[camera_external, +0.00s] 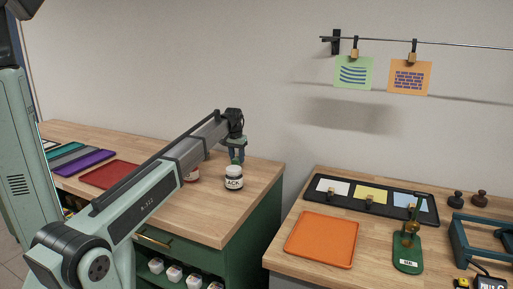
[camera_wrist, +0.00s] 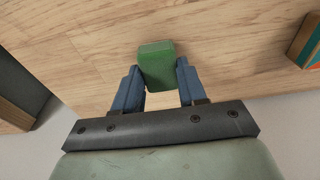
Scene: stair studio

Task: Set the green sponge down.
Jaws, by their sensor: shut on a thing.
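The sponge stands out past the fingertips over bare wood. In the external view only a small green bit shows by the jar's lid, and I cannot tell the sponge's height above the counter.
A red tray (camera_external: 108,175) and a purple item (camera_external: 84,163) lie left on that counter. An orange tray (camera_external: 321,240) lies on the right bench. The wrist view shows an orange-and-green object (camera_wrist: 308,45) at right.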

